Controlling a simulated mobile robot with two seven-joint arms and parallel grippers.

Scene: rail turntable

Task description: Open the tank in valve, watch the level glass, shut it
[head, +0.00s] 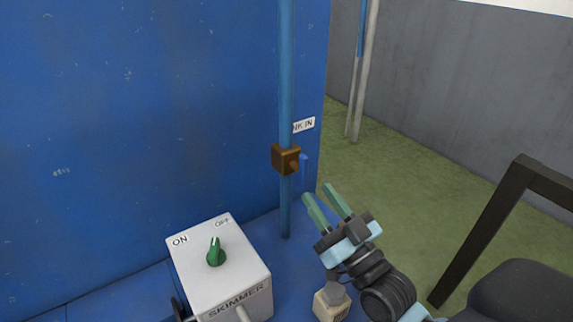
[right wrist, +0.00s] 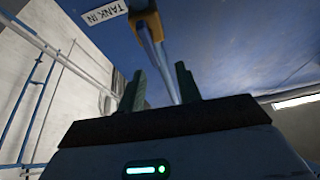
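The tank in valve has a brown body (head: 286,159) on an upright blue pipe (head: 286,80), with a small blue handle (head: 304,164) hanging down on its right. The TANK IN label (head: 304,125), partly hidden by the pipe, is just above. My right gripper (head: 316,192) is open and empty, its green fingers pointing up just below and right of the handle, apart from it. In the right wrist view the valve body (right wrist: 147,23) shows beyond the two separated fingers, beside the label (right wrist: 104,12). I see no level glass. My left gripper is not in view.
A white SKIMMER box (head: 225,275) with a green knob (head: 215,252) and ON and OFF labels stands to the lower left. A blue wall (head: 140,110) lies behind the pipe. A dark frame (head: 480,230) stands at right. Green floor (head: 400,160) is open beyond.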

